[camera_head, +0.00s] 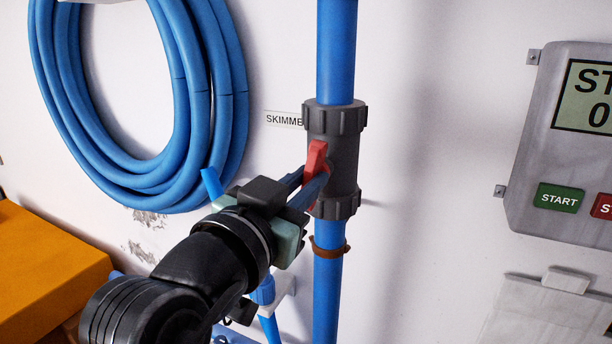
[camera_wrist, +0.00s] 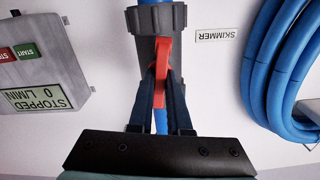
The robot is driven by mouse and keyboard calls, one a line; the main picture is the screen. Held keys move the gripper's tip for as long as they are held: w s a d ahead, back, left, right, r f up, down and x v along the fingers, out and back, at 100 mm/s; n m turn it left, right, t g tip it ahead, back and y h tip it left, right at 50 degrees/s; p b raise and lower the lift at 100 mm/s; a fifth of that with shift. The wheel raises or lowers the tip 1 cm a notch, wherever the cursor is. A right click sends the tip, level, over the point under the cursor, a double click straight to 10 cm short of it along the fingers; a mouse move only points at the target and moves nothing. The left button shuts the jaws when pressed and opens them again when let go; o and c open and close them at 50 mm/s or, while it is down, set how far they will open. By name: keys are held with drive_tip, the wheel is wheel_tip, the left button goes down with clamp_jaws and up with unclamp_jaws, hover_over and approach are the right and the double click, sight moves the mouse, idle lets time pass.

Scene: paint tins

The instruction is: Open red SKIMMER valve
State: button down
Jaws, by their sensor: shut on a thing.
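The red SKIMMER valve handle (camera_head: 316,158) sits on a dark grey valve body (camera_head: 345,160) in a vertical blue pipe (camera_head: 336,50). The handle stands roughly in line with the pipe, tilted a little in the head view. My gripper (camera_head: 318,180) reaches it from the lower left, its fingers shut on the handle's lower part. In the wrist view the red handle (camera_wrist: 163,60) runs between the two dark fingertips (camera_wrist: 161,75). The fingers hide part of the handle. A SKIMMER label (camera_head: 284,119) is on the wall beside the valve, partly hidden by the valve body in the head view.
A coiled blue hose (camera_head: 190,90) hangs on the wall to the left. A grey control box (camera_head: 560,150) with START button is at the right; its display reads STOPPED 0 L/MIN in the wrist view (camera_wrist: 36,96). An orange box (camera_head: 45,265) is at lower left.

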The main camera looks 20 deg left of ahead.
drive_tip(key=shift+n, duration=1)
drive_tip(key=c, duration=0.9)
unclamp_jaws()
drive_tip(key=shift+o, duration=0.2)
drive_tip(key=shift+s, duration=0.1)
drive_tip(key=s+b, duration=0.4)
drive_tip(key=s, duration=0.8)
drive_tip(key=shift+s+a+b, duration=0.2)
drive_tip(key=shift+s+b, duration=0.2)
